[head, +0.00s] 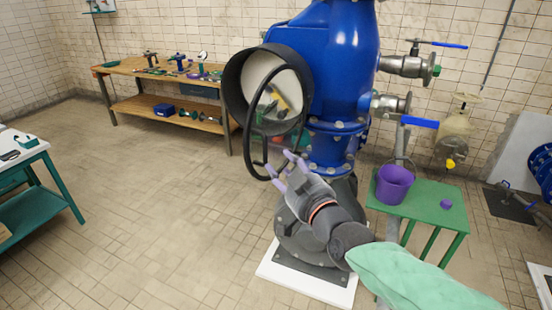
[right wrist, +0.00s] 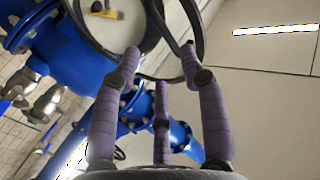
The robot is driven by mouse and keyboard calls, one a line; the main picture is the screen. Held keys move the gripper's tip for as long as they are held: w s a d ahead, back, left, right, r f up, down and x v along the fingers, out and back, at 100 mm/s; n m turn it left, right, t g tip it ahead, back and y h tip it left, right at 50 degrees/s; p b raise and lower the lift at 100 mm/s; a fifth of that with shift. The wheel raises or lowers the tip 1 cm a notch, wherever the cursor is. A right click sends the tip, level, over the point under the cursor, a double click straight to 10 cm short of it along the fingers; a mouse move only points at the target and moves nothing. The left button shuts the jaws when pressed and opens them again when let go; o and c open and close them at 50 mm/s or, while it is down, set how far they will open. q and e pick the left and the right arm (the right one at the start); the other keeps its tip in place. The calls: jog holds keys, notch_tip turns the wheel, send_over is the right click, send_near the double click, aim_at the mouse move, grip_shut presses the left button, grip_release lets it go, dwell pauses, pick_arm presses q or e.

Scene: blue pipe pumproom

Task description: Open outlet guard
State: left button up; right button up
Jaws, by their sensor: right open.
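The outlet guard looks like a thin black hoop (head: 249,135), standing tilted in front of the round black-rimmed outlet (head: 236,90) on the blue pump body (head: 335,60). A yellow and dark thing (head: 279,98) shows through the hoop. My right gripper (head: 286,164) is at the hoop's lower right rim, its three purple fingers spread and empty. In the right wrist view the fingers (right wrist: 160,62) point up towards dark curved bars (right wrist: 186,40), close to the fingertips. I cannot tell if they touch. My left gripper is out of view.
A green table (head: 425,205) with a purple bucket (head: 393,184) stands right of the pump. Valves with blue levers (head: 420,122) stick out above it. A wooden workbench (head: 130,70) with tools is at the back left. The tiled floor at left is clear.

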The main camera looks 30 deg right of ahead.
jog(key=shift+s+a, duration=0.15)
jog(key=shift+s, duration=0.85)
jog(key=shift+s+a, duration=0.15)
jog(key=shift+s, duration=0.8)
jog(key=shift+w+f, duration=0.1)
jog(key=w+a+f+g+y, duration=0.1)
jog(key=w+a+f+g, duration=0.2)
jog(key=f, duration=0.9)
jog(key=w+a+f+g+y, duration=0.2)
jog(key=w+a+f+g, duration=0.1)
jog(key=f, duration=0.8)
jog(key=w+a+f+g+y, duration=0.1)
jog(key=w+a+f+g, duration=0.2)
jog(key=f, duration=0.9)
jog(key=s+a+f+g+y, duration=0.1)
jog(key=s+a+f, duration=0.3)
jog(key=f, duration=0.5)
jog(key=s+a+f+g, duration=0.4)
jog(key=s+f, duration=0.4)
jog(key=f, duration=0.1)
jog(key=s+a+f+g+y, duration=0.1)
jog(key=s+a+f+g, duration=0.2)
jog(key=s+f, duration=0.3)
notch_tip(320, 180, down, 3)
jog(key=shift+s+a+f+m+y, duration=0.15)
jog(key=shift+s+a+m+y, duration=0.2)
jog(key=shift+a, duration=0.45)
